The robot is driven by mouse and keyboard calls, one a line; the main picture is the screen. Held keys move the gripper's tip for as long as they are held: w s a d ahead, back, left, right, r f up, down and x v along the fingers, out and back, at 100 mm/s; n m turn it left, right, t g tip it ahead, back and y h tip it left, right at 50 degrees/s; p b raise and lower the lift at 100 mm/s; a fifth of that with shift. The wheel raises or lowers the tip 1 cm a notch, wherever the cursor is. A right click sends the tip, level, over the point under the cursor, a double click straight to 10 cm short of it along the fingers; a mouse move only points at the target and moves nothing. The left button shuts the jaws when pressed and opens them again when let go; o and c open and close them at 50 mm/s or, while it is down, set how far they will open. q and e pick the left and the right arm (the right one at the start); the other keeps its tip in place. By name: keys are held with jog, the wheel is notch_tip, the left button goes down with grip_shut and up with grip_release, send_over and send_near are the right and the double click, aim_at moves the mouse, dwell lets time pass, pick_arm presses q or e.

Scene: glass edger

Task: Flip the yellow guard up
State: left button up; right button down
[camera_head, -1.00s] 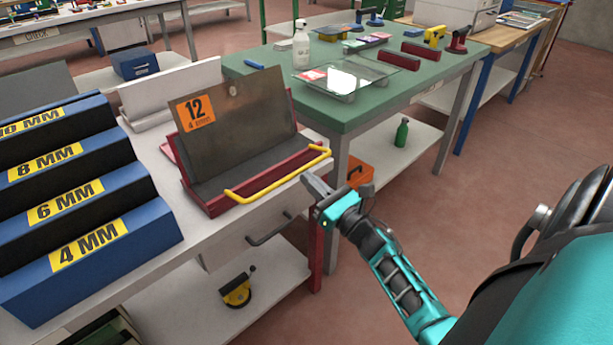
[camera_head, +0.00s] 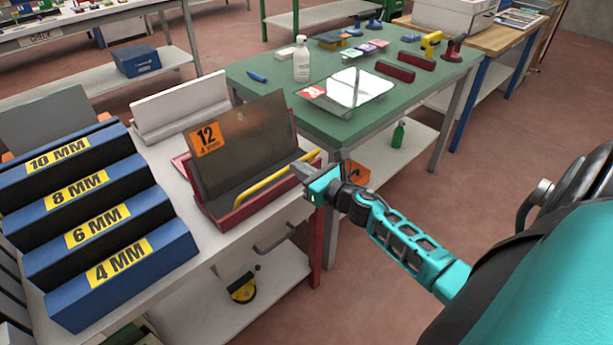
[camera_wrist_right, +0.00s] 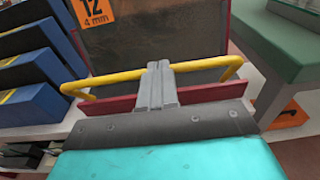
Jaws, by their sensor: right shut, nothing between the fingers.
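The yellow guard (camera_head: 270,182) is a bent bar along the front of a red rack (camera_head: 240,216). It stands partly raised above the rack's front lip, in front of a dark glass sheet (camera_head: 240,145) with an orange "12 4 mm" label. My right gripper (camera_head: 297,170) is shut and empty at the bar's right part. In the right wrist view its fingers (camera_wrist_right: 157,72) overlap the middle of the yellow guard (camera_wrist_right: 112,78), hiding a short stretch; I cannot tell whether they touch it. My left gripper is not in view.
Blue stepped blocks marked in MM (camera_head: 110,245) stand left of the rack on the white bench. A green table (camera_head: 345,135) behind holds a white bottle (camera_head: 301,60) and a glass tray. A drawer handle (camera_head: 274,238) lies below the rack. Open floor is at the right.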

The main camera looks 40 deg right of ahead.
pick_arm(q)
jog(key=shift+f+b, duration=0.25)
jog(key=shift+b, duration=0.05)
pick_arm(e)
jog(key=shift+w+a+r, duration=0.1)
jog(key=shift+w+r, duration=0.35)
jog(key=shift+w, duration=0.45)
jog(key=shift+w+a+r, duration=0.1)
jog(key=shift+w+r, duration=0.35)
jog(key=shift+w, duration=0.4)
jog(key=shift+w+r, duration=0.45)
jog(key=shift+w, duration=0.45)
